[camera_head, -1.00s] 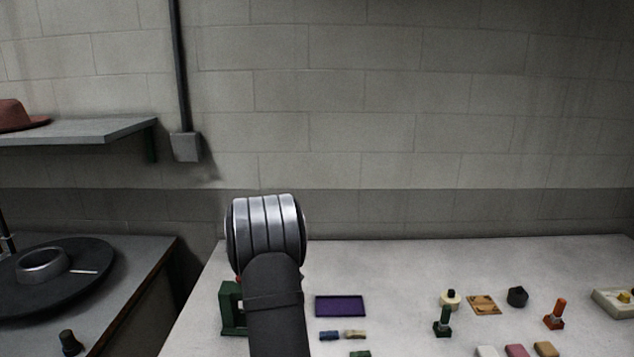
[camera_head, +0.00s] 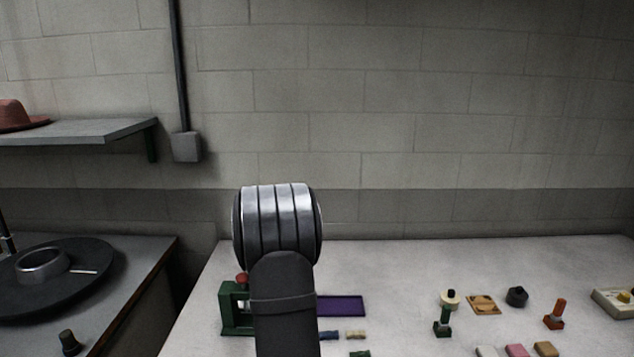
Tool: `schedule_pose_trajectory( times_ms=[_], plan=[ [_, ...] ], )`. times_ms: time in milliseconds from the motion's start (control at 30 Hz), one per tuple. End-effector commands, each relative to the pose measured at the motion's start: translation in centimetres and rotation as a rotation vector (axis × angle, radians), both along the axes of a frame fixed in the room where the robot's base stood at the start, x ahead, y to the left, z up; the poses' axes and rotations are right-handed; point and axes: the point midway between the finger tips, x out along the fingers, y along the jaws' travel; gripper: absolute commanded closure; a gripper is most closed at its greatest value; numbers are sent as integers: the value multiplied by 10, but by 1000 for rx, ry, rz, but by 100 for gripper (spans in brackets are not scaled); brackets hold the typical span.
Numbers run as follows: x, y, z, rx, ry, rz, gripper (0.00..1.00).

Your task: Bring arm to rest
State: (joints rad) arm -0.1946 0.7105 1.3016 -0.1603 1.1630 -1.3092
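My arm rises from the bottom edge of the head view, with a dark link and a ridged silver joint at its top. It stands in front of the white table (camera_head: 400,270), left of the table's middle. My gripper does not show, so I cannot see whether it is open or holds anything. The arm hides part of a green press (camera_head: 232,318) with a red knob and the left part of a purple tray (camera_head: 342,306).
Small blocks (camera_head: 355,335), a green stamp (camera_head: 443,320), an orange-handled stamp (camera_head: 555,314) and a black knob (camera_head: 517,297) stand on the table.

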Motion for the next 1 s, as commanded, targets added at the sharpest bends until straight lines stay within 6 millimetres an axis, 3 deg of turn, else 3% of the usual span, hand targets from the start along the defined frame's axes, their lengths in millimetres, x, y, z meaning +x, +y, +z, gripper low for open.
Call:
schedule_pose_trajectory(
  times_ms=[467,1000],
  plan=[
    [-29,-79,51,0,-3,-4,51],
    [4,11,-8,0,3,4,51]
  ],
)
